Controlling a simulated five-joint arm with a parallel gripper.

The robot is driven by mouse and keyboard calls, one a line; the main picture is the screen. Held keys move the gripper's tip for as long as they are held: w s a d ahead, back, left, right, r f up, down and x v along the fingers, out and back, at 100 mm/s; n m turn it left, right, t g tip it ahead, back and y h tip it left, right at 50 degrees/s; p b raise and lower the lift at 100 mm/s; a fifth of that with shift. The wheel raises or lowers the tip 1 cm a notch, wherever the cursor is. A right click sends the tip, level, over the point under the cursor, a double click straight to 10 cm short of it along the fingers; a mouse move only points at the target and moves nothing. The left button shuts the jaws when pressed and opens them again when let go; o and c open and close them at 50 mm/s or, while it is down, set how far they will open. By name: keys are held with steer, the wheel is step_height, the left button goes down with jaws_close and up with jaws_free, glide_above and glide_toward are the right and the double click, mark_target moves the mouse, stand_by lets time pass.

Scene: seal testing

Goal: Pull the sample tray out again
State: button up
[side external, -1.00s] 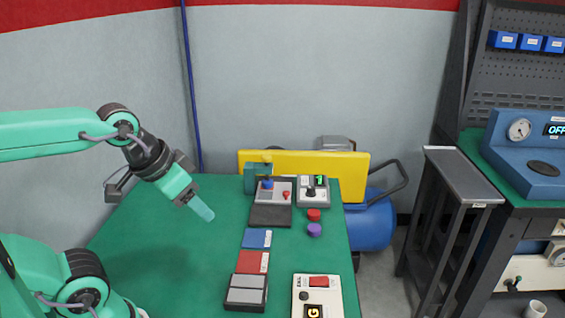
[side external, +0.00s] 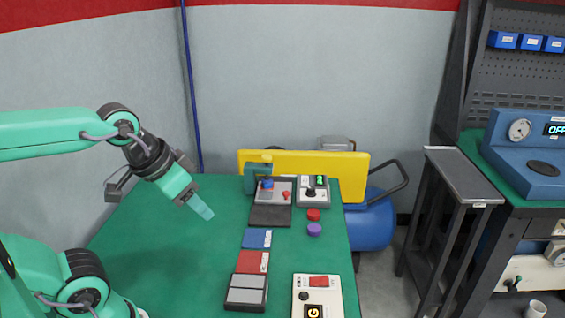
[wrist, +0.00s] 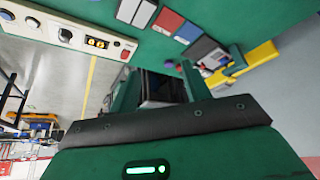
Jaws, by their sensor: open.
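The likely sample tray is a dark flat piece (side external: 270,216) reaching out from the front of a small grey test unit (side external: 283,196) at the back of the green table. A teal press-like part (side external: 256,178) stands at the unit's left, with a small blue piece (side external: 266,183) beside it. I cannot tell exactly where tray and unit meet. My gripper (side external: 203,212) is open and empty above the table, left of the tray and clear of it. In the wrist view my jaws (wrist: 160,88) are apart, with the dark tray area (wrist: 203,50) beyond them.
A blue pad (side external: 256,238), a red pad (side external: 252,262) and a grey pad (side external: 246,290) lie in a line in front of the tray. A red cap (side external: 313,214) and purple cap (side external: 314,229) stand right. A control box (side external: 326,293) sits front right. The table's left side is clear.

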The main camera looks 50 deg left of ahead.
steer(key=w+a+r+n+g, duration=0.15)
steer(key=w+r+n, duration=0.3)
steer(key=w, duration=0.65)
steer(key=n+g, duration=0.4)
steer(key=n, duration=1)
glide_above(286, 192)
steer(key=shift+m, duration=0.25)
step_height(286, 192, down, 18)
steer(key=shift+w+r, duration=0.1)
steer(key=shift+r, duration=0.05)
steer(key=shift+f, duration=3.9)
